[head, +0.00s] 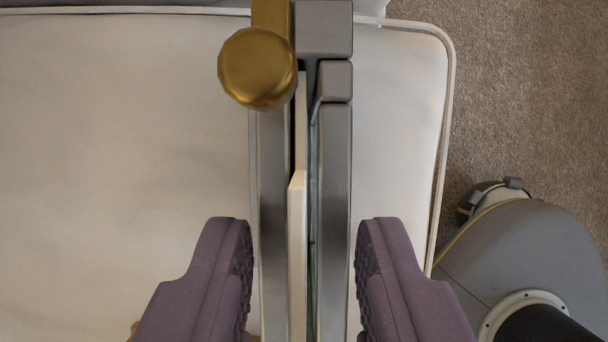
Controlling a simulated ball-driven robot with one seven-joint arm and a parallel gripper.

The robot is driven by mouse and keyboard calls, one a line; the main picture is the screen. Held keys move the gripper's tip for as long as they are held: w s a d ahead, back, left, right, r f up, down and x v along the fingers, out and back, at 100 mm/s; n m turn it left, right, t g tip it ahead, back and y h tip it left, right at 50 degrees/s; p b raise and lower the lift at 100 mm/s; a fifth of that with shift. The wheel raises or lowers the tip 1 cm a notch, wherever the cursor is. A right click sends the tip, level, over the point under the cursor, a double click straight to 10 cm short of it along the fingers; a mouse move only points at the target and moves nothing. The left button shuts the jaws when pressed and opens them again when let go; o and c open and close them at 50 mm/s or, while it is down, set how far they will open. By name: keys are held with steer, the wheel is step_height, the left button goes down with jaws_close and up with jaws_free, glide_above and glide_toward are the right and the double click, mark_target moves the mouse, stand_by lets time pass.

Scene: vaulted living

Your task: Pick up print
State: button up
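My gripper (305,232) is open, with one purple padded finger on each side of a narrow upright stack seen from above. The stack has a grey bar on the left (273,200), a thin cream edge (298,230) in the middle and a grey bar on the right (335,180). Dark gaps show between them. The print is seen edge-on at best; I cannot tell which of these edges belongs to it. Gaps show between both fingers and the bars, so neither finger touches them. The lower end of the stack runs out of the picture.
A round gold knob (257,68) stands out at the top left of the stack. A cream cushion (120,130) with piped edges lies below on both sides. Brown carpet (530,90) shows at the right. A grey rounded body at the lower right may be mine.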

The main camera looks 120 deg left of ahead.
steer(key=shift+s+d+f, duration=0.1)
steer(key=shift+s+f, duration=0.05)
steer(key=shift+f, duration=0.1)
jaws_close()
step_height(320, 180, up, 29)
steer(key=p, duration=1.8)
steer(key=shift+w, duration=0.2)
